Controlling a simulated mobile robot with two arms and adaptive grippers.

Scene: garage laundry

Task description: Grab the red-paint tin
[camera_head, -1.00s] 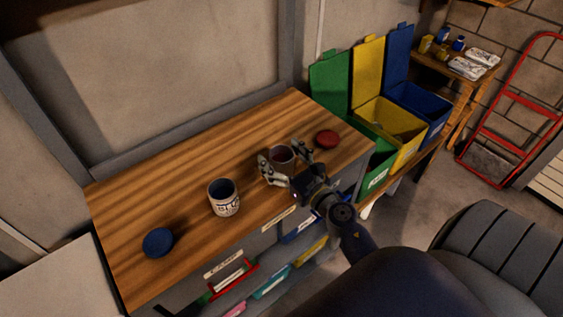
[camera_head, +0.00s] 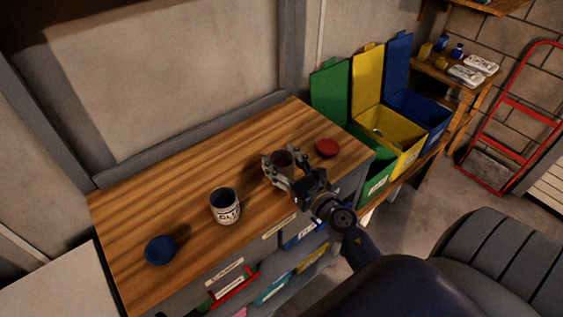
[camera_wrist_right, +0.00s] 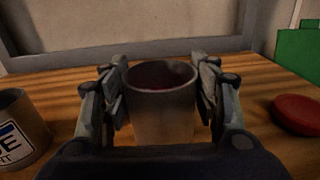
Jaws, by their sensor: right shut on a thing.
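The red-paint tin (camera_head: 283,160) stands upright and open on the wooden worktop, with dark red paint inside. In the right wrist view the tin (camera_wrist_right: 160,112) sits between both fingers, which touch its sides. My right gripper (camera_head: 281,167) is shut on it. The red lid (camera_head: 327,148) lies on the worktop to the right of the tin, and it also shows at the right of the wrist view (camera_wrist_right: 299,114). My left gripper is not in view.
A blue-paint tin (camera_head: 225,206) stands left on the worktop (camera_head: 180,190), with its blue lid (camera_head: 160,250) further left. Green (camera_head: 378,180), yellow (camera_head: 400,152) and blue (camera_head: 428,118) bins with raised lids stand beyond the right end. The worktop's back is clear.

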